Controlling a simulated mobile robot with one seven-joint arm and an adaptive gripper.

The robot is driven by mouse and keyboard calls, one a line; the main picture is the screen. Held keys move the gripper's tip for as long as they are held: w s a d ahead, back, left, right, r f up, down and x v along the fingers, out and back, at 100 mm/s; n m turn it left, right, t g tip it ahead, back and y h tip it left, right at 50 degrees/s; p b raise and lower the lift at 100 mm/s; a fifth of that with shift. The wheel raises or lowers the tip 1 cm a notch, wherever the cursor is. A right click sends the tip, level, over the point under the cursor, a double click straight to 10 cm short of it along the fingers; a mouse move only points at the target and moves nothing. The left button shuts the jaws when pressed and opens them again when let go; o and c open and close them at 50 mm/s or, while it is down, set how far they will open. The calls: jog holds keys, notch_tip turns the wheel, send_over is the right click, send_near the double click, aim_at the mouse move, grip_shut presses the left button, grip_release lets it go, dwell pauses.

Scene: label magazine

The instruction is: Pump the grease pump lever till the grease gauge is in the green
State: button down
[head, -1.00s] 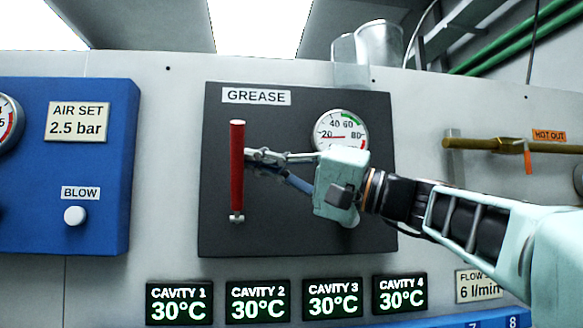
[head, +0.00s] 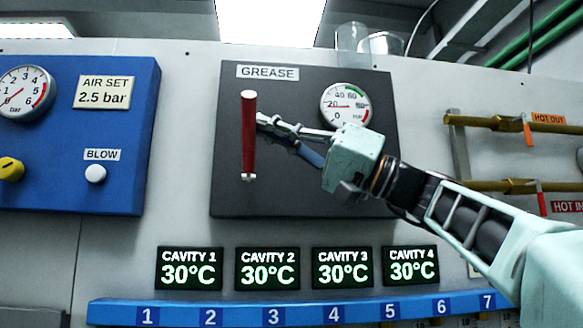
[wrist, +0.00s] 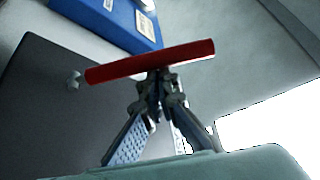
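The red grease pump lever (head: 249,135) stands nearly upright on the left of the dark GREASE panel (head: 300,205). The grease gauge (head: 345,106) is at the panel's upper right. Its needle points left near 20, outside the green arc at the upper right of the dial. My gripper (head: 263,120) reaches in from the right, its fingertips at the lever's right side. In the wrist view the lever (wrist: 190,60) lies across the fingertips (wrist: 157,80), which look closed together against it rather than around it. Whether they touch it is hard to tell.
A blue panel (head: 140,160) with an AIR SET gauge and a BLOW button is at the left. Brass pipes (head: 490,122) are at the right. Cavity displays (head: 267,269) and a blue numbered strip (head: 240,312) run below. Clear containers (head: 382,44) stand on top.

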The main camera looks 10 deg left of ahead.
jog(key=shift+s+d+f+n+g+y+b, duration=0.1)
jog(key=shift+s+f+n+g+b, duration=0.2)
jog(key=shift+f+n+g+b, duration=0.7)
jog(key=shift+s+d+f+n+g+y+b, duration=0.1)
jog(key=shift+s+f+n+g+b, duration=0.35)
jog(key=shift+n+b, duration=0.9)
jog(key=shift+s+d+f+n+g+y+b, duration=0.1)
jog(key=shift+s+f+n+g+b, duration=0.1)
jog(key=shift+f+n+g+b, duration=0.95)
jog(key=shift+r+t, duration=0.15)
jog(key=shift+t, duration=0.15)
